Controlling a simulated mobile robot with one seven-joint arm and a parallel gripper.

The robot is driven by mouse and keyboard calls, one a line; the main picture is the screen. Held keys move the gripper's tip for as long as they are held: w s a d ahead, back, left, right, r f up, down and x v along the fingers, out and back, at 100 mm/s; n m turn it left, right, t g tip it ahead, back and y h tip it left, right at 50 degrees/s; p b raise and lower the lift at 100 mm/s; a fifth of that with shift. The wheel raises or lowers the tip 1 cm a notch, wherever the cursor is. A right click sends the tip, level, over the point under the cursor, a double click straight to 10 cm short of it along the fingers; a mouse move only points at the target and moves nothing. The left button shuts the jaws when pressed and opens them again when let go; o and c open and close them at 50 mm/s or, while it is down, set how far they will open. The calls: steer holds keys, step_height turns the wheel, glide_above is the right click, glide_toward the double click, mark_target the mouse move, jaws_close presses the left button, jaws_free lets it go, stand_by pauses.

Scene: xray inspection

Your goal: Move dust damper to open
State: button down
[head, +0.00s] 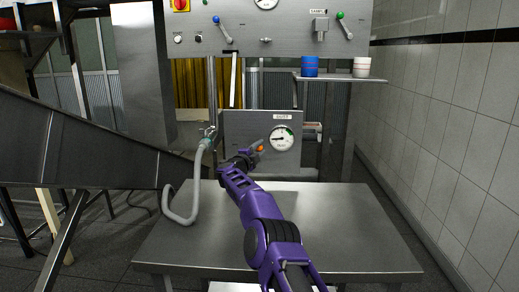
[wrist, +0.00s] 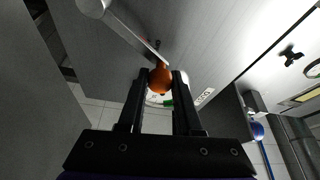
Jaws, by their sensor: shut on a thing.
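An orange ball knob (wrist: 160,78) sits between the two black fingers of my gripper (wrist: 160,88) in the wrist view. The fingers are shut on it. A grey bar (wrist: 128,30), seemingly the damper lever, runs from the knob to the upper left in that view. In the head view the orange knob (head: 260,149) shows at the end of my purple arm, just left of a round white dial (head: 282,139). The dial is on a grey panel box (head: 236,128) with a small label too small to read. My gripper (head: 257,150) partly hides the lever there.
A bare steel table (head: 330,225) lies under my arm. A grey hose (head: 194,190) hangs at its left, beside a dark sloping chute (head: 80,145). A shelf (head: 345,80) holds a blue cup (head: 309,66) and a white cup (head: 361,67). A tiled wall closes the right side.

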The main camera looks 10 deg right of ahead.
steer(key=c, duration=0.6)
jaws_free()
steer(key=shift+s+a+b, duration=0.3)
steer(key=shift+s+a, duration=0.15)
steer(key=shift+s, duration=0.05)
steer(key=shift+v, duration=1)
steer(key=v, duration=1.4)
